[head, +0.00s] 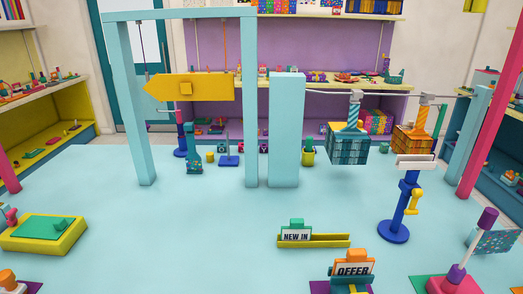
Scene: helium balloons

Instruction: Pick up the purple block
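No single thing stands out clearly as a purple block. I cannot tell whether either one is the purple block. Neither of my grippers is in view.
A light blue table (220,230) fills the middle, with much free room at its front left. A light blue frame (122,100) holds a hanging yellow arrow (195,88). A blue stand (399,215), an OFFER sign (354,268) and a yellow tray (43,235) stand nearer.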

